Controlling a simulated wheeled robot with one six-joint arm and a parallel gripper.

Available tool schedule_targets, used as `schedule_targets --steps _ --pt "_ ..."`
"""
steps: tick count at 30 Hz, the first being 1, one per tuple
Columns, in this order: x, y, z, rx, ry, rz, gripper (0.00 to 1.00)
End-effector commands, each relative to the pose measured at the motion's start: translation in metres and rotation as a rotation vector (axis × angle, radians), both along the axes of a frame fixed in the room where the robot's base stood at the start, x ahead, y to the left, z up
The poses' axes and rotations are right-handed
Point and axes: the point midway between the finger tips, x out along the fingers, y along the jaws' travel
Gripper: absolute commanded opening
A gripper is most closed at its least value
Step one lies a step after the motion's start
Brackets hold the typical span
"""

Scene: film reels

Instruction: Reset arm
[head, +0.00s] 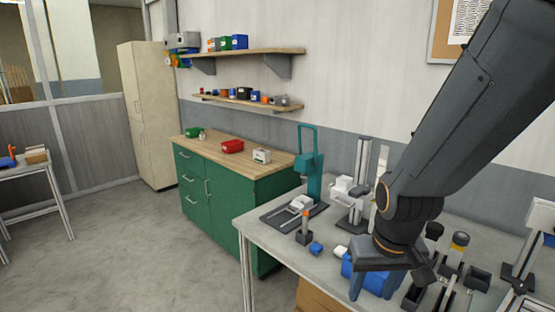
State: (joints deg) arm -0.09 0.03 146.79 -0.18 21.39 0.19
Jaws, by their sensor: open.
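My arm comes in from the upper right, and my gripper (388,283) hangs over the grey workbench (275,242) at the lower right. Its jaws are open and point down. A blue container (372,276) shows behind and between the fingers. I cannot tell whether the gripper touches it. Nothing is seen held. My arm hides part of the bench and the wall behind it.
A teal press (312,165) and a white device on a post (352,188) stand on the bench. An orange-topped tool (304,228) and a small blue block (316,248) lie left of my gripper. Dark holders (478,278) crowd its right. Floor (125,245) is clear at left.

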Motion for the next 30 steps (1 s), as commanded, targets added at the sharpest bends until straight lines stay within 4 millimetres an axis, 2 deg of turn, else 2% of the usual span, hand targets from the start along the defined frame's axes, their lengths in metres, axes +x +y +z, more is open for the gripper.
schedule_targets --steps 1,5,21,25,30 --pt "0.003 0.000 -0.016 0.000 0.007 -0.001 0.48" --pt "0.005 0.000 -0.043 0.001 0.030 -0.001 0.48" --pt "0.010 0.001 -0.173 0.004 0.150 -0.003 0.48" --pt "0.010 0.002 -0.194 0.005 0.172 -0.004 0.48" --pt "0.010 0.002 -0.206 0.005 0.187 -0.004 0.48"
